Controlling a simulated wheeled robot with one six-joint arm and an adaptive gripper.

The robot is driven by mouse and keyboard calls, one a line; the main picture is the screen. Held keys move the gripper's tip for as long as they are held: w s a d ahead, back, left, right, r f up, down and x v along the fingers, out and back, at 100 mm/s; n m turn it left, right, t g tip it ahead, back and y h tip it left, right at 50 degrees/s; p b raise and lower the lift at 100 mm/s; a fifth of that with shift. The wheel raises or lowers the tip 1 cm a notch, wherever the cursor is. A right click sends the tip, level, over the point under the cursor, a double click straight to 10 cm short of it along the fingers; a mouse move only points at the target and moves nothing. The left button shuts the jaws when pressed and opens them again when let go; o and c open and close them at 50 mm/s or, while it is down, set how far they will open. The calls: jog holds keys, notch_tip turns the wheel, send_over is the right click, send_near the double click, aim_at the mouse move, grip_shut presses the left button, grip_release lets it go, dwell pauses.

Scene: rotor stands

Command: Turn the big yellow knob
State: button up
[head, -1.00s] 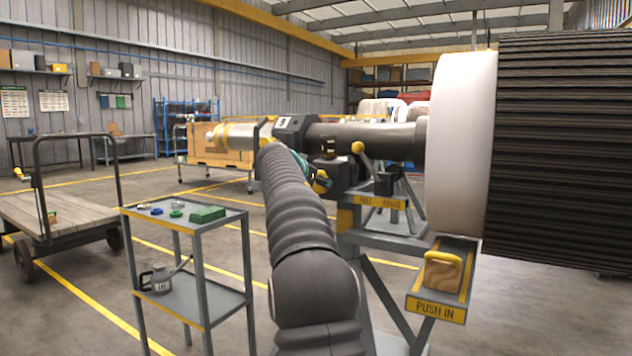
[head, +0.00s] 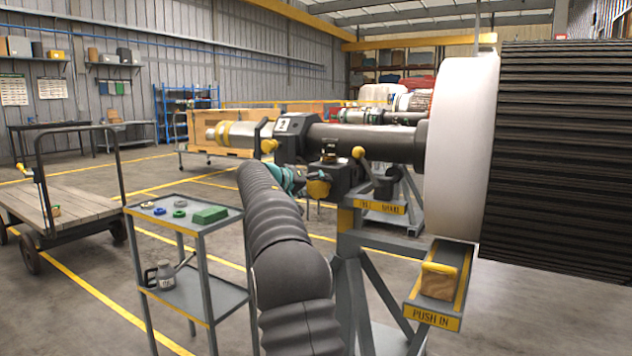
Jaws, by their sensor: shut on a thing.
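The big yellow knob (head: 319,188) sticks out of the dark block (head: 345,180) under the rotor shaft. My gripper (head: 305,184), dark with teal parts, is at the knob's left side and shut on it. The fingertips are small in the picture, and their exact contact is hard to make out. My arm covers part of the area below and left of the knob.
A tool cart (head: 205,322) stands left of my arm. A "PUSH IN" tray (head: 432,318) holds a yellow-handled block (head: 438,281) at lower right.

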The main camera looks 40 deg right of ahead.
jog(key=n+g+h+p, duration=0.1)
jog(key=n, duration=0.1)
jog(key=shift+n, duration=0.4)
jog(key=shift+f+n+g+h, duration=0.1)
jog(key=shift+n+g+h, duration=0.45)
jog(key=shift+n, duration=0.85)
jog(key=shift+h, duration=0.25)
jog(key=o, duration=1.2)
jog(key=shift+d, duration=0.1)
jog(key=shift+c, duration=0.2)
jog(key=a, duration=1.2)
jog(key=shift+r, duration=0.45)
jog(key=shift+w+a+t, duration=0.1)
jog(key=shift+t, duration=0.25)
